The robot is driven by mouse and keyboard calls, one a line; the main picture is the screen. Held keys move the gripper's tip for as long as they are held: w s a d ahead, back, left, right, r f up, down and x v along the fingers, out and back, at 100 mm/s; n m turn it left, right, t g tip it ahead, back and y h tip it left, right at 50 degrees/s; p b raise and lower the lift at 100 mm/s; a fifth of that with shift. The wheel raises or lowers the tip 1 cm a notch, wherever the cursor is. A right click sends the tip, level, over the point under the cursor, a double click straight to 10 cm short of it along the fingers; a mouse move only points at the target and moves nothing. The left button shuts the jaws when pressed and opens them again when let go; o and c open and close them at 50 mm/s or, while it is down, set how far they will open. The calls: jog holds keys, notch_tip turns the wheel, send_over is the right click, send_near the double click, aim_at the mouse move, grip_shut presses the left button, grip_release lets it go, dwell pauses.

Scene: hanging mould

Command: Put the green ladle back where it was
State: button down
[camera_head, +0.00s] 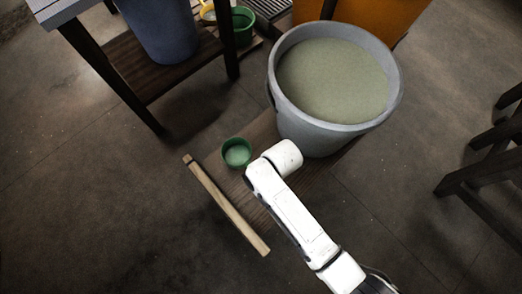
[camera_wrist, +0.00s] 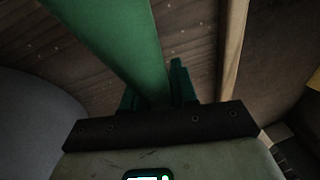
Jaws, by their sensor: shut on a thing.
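The green ladle (camera_wrist: 112,40) shows in the wrist view as a broad green handle running from the upper left down between my gripper's fingers. My gripper (camera_wrist: 158,88) is shut on this handle. In the head view a round green cup (camera_head: 237,153) with pale contents sits beside my white arm; it looks like the ladle's bowl. My gripper is hidden by the arm in the head view. Whether the bowl touches the wooden board (camera_head: 262,140) below it cannot be told.
A large grey bucket (camera_head: 276,105) of pale green material stands right of the bowl. A pale wooden bar (camera_head: 228,207) lies left. A dark table (camera_head: 112,75) holds a blue-grey bucket (camera_head: 160,30). A green bucket (camera_head: 243,25) and orange container (camera_head: 372,15) are behind. Dark wooden legs (camera_head: 485,165) stand right.

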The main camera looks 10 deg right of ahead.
jog(key=shift+b+x, duration=0.85)
jog(key=shift+x, duration=1.25)
jog(key=shift+w, duration=0.15)
jog(key=shift+f, duration=0.15)
jog(key=c, duration=0.9)
grip_release()
jog(key=p+v, duration=0.4)
jog(key=v, duration=0.8)
jog(key=shift+p, duration=0.4)
